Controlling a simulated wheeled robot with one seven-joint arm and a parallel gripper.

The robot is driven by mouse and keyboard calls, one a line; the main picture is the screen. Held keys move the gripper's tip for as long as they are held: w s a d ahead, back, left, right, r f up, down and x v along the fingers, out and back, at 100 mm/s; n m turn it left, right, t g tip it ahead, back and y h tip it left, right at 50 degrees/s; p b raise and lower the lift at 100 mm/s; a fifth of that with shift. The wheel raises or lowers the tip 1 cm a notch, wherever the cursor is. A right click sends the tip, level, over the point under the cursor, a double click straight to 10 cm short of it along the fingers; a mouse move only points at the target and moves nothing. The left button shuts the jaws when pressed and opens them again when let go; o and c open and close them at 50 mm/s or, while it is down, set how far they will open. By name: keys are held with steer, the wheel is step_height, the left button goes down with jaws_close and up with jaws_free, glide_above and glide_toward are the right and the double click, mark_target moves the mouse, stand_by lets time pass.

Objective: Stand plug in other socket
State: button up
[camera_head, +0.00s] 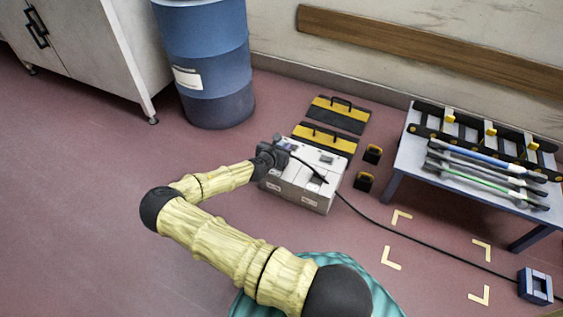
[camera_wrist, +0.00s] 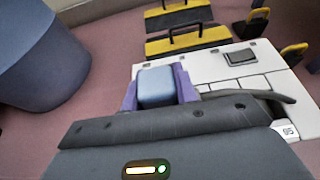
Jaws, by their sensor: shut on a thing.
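My gripper (camera_head: 268,157) is above the left end of a white socket box (camera_head: 298,192) on the floor. In the wrist view its purple fingers (camera_wrist: 158,88) are shut on the blue-grey plug (camera_wrist: 156,86). A black cable (camera_head: 385,232) runs from beside my gripper, over the box, to the lower right; it also shows in the wrist view (camera_wrist: 285,98). The box top (camera_wrist: 207,66) has a dark-framed panel (camera_wrist: 240,58) and flat panels. My gripper body hides the near part of the box and the plug's lower end, so I cannot tell whether the plug touches a socket.
Yellow-black handled plates (camera_head: 325,138) lie behind the box, with two small yellow-black blocks (camera_head: 365,182) to its right. A blue barrel (camera_head: 215,75) stands back left. A low table (camera_head: 398,165) with tools stands right. Yellow corner marks (camera_head: 391,258) surround clear floor crossed by the cable.

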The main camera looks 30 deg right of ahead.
steer(key=shift+f, duration=0.7)
step_height(320, 180, down, 4)
steer(key=b, duration=0.3)
steer(key=shift+r, duration=0.15)
steer(key=o, duration=1.1)
